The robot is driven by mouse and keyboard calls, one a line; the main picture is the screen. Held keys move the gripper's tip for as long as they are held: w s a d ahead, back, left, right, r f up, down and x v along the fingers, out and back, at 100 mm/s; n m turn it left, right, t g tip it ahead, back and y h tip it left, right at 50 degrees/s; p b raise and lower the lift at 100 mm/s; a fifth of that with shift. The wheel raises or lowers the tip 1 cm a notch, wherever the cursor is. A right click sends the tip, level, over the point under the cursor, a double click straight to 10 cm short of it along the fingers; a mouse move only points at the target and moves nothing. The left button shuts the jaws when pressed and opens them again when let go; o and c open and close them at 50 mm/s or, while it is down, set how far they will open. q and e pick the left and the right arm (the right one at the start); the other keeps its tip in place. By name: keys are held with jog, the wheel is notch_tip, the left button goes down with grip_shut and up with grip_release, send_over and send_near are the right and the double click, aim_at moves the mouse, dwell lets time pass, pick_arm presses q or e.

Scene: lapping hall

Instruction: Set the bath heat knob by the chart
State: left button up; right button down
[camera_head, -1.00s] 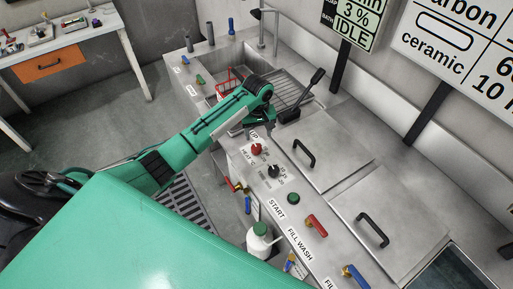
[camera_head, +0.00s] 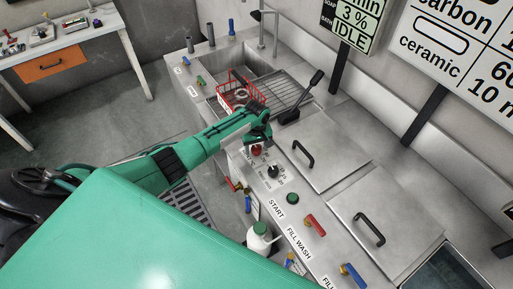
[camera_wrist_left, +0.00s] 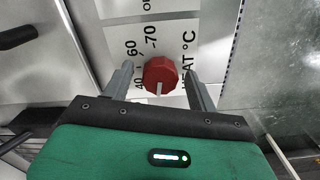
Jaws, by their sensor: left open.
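The red heat knob (camera_head: 256,150) sits on the sloping front panel, partly hidden by my left gripper (camera_head: 258,143). In the left wrist view the red knob (camera_wrist_left: 160,72) shows between the fingers of my open left gripper (camera_wrist_left: 158,76), with a gap on each side. I cannot tell whether the fingertips reach down beside it. Its white mark points toward the gripper's palm. The scale (camera_wrist_left: 140,48) shows 40, 60 and 70, with part of "HEAT °C". The chart (camera_head: 460,45) on the wall shows carbon and ceramic entries, cut off at the right. My right gripper is not in view.
A black knob (camera_head: 273,171) and a green button (camera_head: 292,198) sit nearby on the panel. A red basket (camera_head: 232,95) stands in the sink behind. Lids with black handles (camera_head: 303,153) lie to the right. A display (camera_head: 355,25) reads IDLE.

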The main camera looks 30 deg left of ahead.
pick_arm(q)
jog(key=shift+f, duration=0.65)
jog(key=c, duration=1)
